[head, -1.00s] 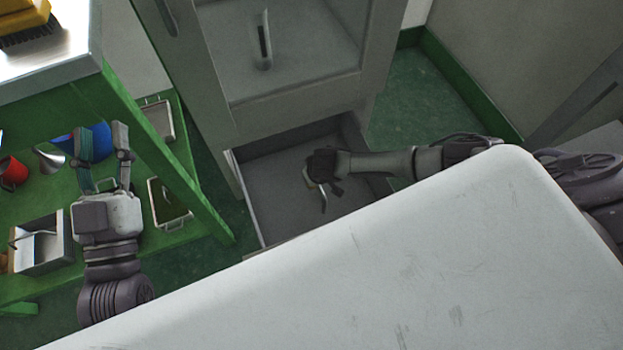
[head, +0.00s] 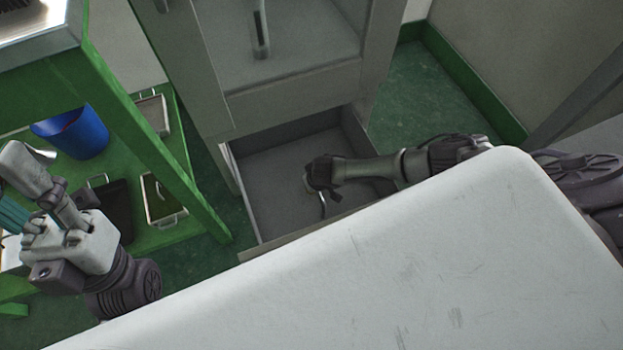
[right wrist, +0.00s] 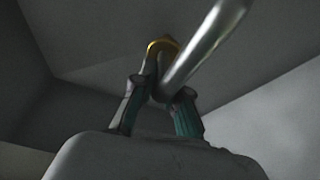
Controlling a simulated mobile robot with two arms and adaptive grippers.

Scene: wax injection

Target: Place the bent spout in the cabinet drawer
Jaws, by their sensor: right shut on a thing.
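The bent spout (head: 323,206) is a thin silvery tube in my right gripper (head: 316,180). It hangs inside the open cabinet drawer (head: 265,200), over its floor. In the right wrist view the spout (right wrist: 206,44) is a shiny metal tube with a brass-coloured end, and the fingers (right wrist: 160,100) are shut around it. I cannot tell whether it touches the drawer floor. My left gripper (head: 12,188) is at the left edge of the head view, fingers apart and empty, far from the drawer.
The grey cabinet (head: 290,85) rises behind the drawer. A green bench (head: 165,150) at left holds a blue container (head: 80,135) and several trays. A large pale surface (head: 400,260) fills the lower right foreground. Green floor lies right of the cabinet.

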